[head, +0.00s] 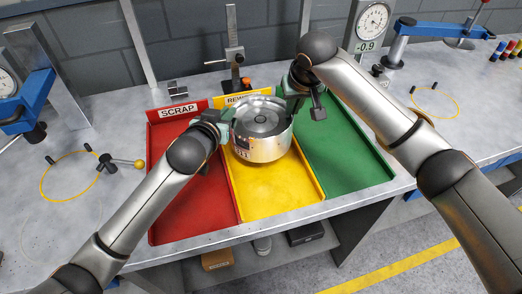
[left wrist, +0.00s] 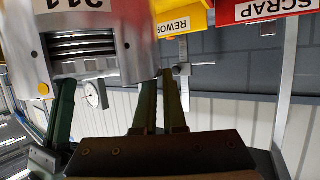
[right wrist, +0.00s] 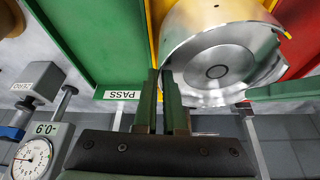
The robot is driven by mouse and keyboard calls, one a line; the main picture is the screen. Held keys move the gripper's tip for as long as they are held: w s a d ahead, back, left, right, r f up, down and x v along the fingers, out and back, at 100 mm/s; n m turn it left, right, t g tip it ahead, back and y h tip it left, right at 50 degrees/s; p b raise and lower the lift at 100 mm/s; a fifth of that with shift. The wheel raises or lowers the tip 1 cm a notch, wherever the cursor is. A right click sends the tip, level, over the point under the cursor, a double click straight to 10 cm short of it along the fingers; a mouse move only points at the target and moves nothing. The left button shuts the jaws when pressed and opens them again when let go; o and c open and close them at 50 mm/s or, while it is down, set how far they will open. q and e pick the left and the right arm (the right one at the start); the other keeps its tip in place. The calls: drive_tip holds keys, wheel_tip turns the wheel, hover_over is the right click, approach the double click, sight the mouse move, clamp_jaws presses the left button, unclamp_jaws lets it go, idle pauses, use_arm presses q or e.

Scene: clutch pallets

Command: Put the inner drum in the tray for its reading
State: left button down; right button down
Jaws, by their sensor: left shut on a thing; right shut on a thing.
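The inner drum (head: 262,140) is a silver metal cylinder with a stepped round top and a number label on its side. It is over the upper part of the yellow REWORK tray (head: 290,192); its underside is hidden. My left gripper (head: 224,122) is shut on the drum's left rim. My right gripper (head: 291,97) is shut on its right rim. The drum also shows in the left wrist view (left wrist: 105,65) and the right wrist view (right wrist: 205,45). The red SCRAP tray (head: 180,215) is on the left, the green PASS tray (head: 345,160) on the right.
A height gauge (head: 234,55) stands behind the yellow tray. Blue-armed fixtures are at both sides. A yellow ring (head: 43,190) marks the bench at left, with a yellow-knobbed lever (head: 138,163) beside it.

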use_arm(q)
drive_tip(key=shift+w+a+r, duration=0.1)
drive_tip(key=shift+a+r, duration=0.05)
drive_tip(key=shift+a, duration=0.05)
use_arm(e)
drive_tip(key=shift+w+d+r, duration=0.1)
drive_tip(key=shift+w+d, duration=0.05)
drive_tip(key=shift+d, duration=0.05)
